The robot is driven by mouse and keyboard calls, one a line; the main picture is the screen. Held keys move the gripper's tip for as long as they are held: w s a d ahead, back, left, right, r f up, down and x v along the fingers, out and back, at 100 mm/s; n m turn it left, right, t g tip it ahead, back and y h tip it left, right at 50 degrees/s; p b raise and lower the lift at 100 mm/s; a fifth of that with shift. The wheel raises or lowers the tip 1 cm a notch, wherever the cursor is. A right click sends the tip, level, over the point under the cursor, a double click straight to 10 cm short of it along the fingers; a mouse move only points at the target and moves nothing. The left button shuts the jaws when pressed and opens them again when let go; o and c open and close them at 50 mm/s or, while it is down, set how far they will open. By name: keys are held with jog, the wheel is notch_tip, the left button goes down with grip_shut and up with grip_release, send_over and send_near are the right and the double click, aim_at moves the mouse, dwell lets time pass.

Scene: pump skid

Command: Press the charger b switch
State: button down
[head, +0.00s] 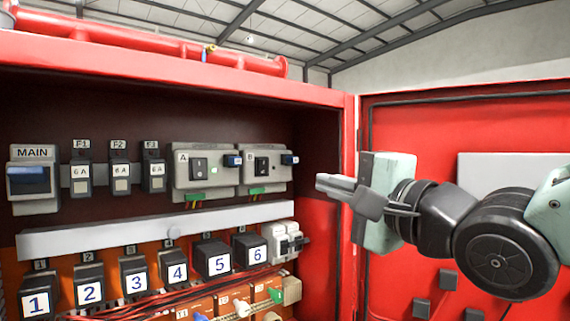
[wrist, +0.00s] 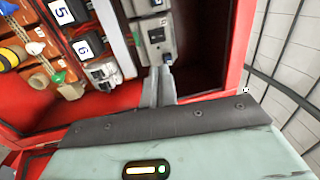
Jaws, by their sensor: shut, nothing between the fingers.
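The charger B unit (head: 266,176) is a grey box marked B, at the right end of the upper row inside the red cabinet. Its dark switch (head: 261,165) is on its front face, with a blue connector to its right. In the wrist view the charger B unit (wrist: 154,52) lies just beyond the fingertips, and its switch (wrist: 157,35) shows uncovered. My gripper (head: 318,183) is shut and empty, to the right of the unit and apart from it in the head view. Its closed fingers (wrist: 161,72) point toward the unit in the wrist view.
A similar charger A unit (head: 204,180) with a lit green light stands left of B. A white duct (head: 150,232) runs below, above several numbered black blocks. The red cabinet side wall (head: 325,235) and open door (head: 410,120) are close to my arm.

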aim_at(267, 159)
jog(key=shift+d+r, duration=0.1)
jog(key=shift+r, duration=0.25)
jog(key=p+x, duration=0.5)
jog(key=x, duration=0.7)
jog(key=shift+w+a+r, duration=0.2)
jog(key=shift+w, duration=0.1)
jog(key=shift+w+a+p, duration=0.35)
jog(key=shift+w+p, duration=0.1)
jog(key=shift+w, duration=0.1)
